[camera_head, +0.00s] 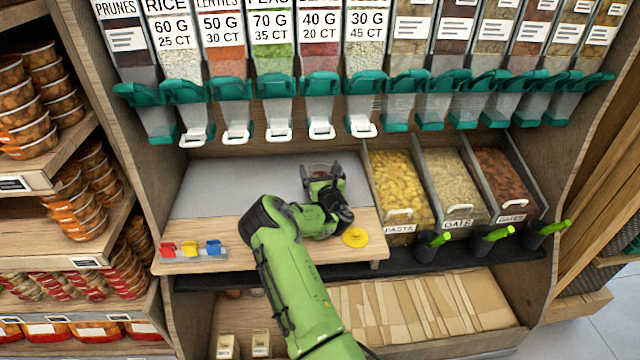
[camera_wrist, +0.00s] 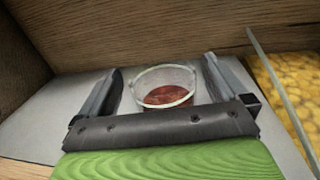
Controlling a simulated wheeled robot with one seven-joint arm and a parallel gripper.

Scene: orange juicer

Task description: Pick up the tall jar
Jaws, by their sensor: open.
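A clear jar (camera_wrist: 166,95) with red contents stands on the grey part of the counter. In the wrist view it sits between the two fingers of my gripper (camera_wrist: 164,70), with a visible gap on each side. In the head view the jar (camera_head: 319,171) shows only as a small reddish patch between the fingers, and my gripper (camera_head: 320,172) hides most of it. The gripper is open. The jar's lower part and full height cannot be made out.
Bins of pasta (camera_head: 398,190), oats (camera_head: 452,185) and a reddish-brown food (camera_head: 508,180) stand just right of my gripper. Dispensers with teal fittings (camera_head: 230,90) hang above. A yellow disc (camera_head: 355,237) and coloured clips (camera_head: 190,249) lie near the counter's front edge. Grey counter (camera_head: 225,185) is free on the left.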

